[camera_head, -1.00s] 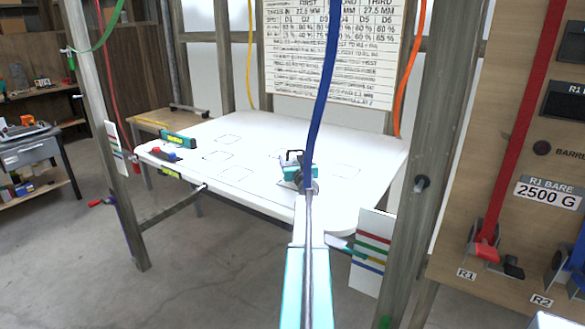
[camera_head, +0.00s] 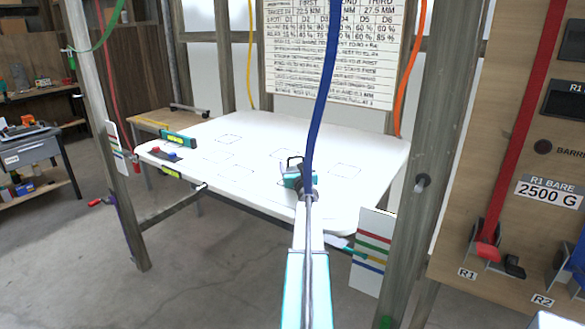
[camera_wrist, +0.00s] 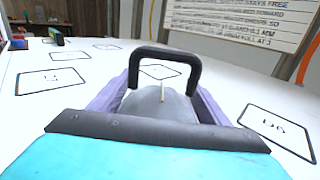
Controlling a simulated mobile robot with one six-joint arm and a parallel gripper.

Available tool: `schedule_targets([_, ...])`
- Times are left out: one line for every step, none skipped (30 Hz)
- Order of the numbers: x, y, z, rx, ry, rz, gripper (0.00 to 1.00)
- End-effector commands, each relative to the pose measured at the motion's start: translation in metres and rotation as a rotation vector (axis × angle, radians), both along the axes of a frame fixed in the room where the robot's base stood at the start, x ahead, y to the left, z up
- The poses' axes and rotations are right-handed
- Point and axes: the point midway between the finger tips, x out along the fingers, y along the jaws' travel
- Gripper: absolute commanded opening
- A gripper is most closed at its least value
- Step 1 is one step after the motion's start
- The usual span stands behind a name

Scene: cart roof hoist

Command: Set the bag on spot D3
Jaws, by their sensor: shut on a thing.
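The bag (camera_wrist: 160,103) is a grey lump with a black handle loop (camera_wrist: 164,55) standing up. It sits between the purplish jaws of my gripper (camera_wrist: 160,100), which are shut on it. In the head view my gripper (camera_head: 293,176) is over the near right part of the white board (camera_head: 270,195), the black handle just beyond it. The bag's underside is hidden, so I cannot tell if it touches the board. Outlined spots lie around it: one on the right (camera_wrist: 275,130) seems to read D6, one on the left (camera_wrist: 54,78) is unclear, one lies ahead, partly behind the handle. I cannot identify D3.
A blue strap (camera_head: 322,90) hangs close by my gripper. Wooden posts (camera_head: 430,130) and striped cards (camera_head: 371,250) flank the board. A teal level (camera_head: 178,139) and small red and blue items lie at its left edge. The board's middle and far parts are mostly clear.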

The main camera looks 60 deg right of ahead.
Motion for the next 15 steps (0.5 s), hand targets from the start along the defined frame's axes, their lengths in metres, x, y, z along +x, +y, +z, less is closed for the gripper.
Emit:
schedule_targets([0.0,0.0,0.0021,-0.001,-0.001,0.001,0.2])
schedule_targets([0.0,0.0,0.0021,-0.001,-0.001,0.001,0.2])
schedule_targets([0.0,0.0,0.0019,-0.001,-0.001,0.001,0.2])
schedule_targets([0.0,0.0,0.0014,-0.001,-0.001,0.001,0.2])
schedule_targets([-0.0001,-0.0001,0.0008,-0.001,-0.001,0.001,0.2])
schedule_targets([-0.0001,-0.0001,-0.0002,-0.001,-0.001,0.001,0.2])
schedule_targets([-0.0001,-0.0001,-0.0007,-0.001,-0.001,0.0,0.2])
schedule_targets([-0.0001,-0.0001,-0.0012,-0.001,-0.001,0.0,0.2])
schedule_targets([-0.0003,-0.0003,-0.0022,0.0,0.0,0.0,0.75])
schedule_targets([-0.0003,-0.0003,-0.0021,0.0,0.0,0.0,0.8])
schedule_targets([-0.0003,-0.0003,-0.0021,0.0,0.0,0.0,0.85])
schedule_targets([-0.0004,-0.0002,-0.0021,0.0,0.0,0.0,0.89])
schedule_targets([-0.0004,-0.0002,-0.0021,0.0,0.0,0.0,0.89])
schedule_targets([-0.0004,-0.0002,-0.0021,0.0,0.0,0.0,0.89])
schedule_targets([-0.0004,-0.0003,-0.0021,0.0,0.0,0.0,0.89])
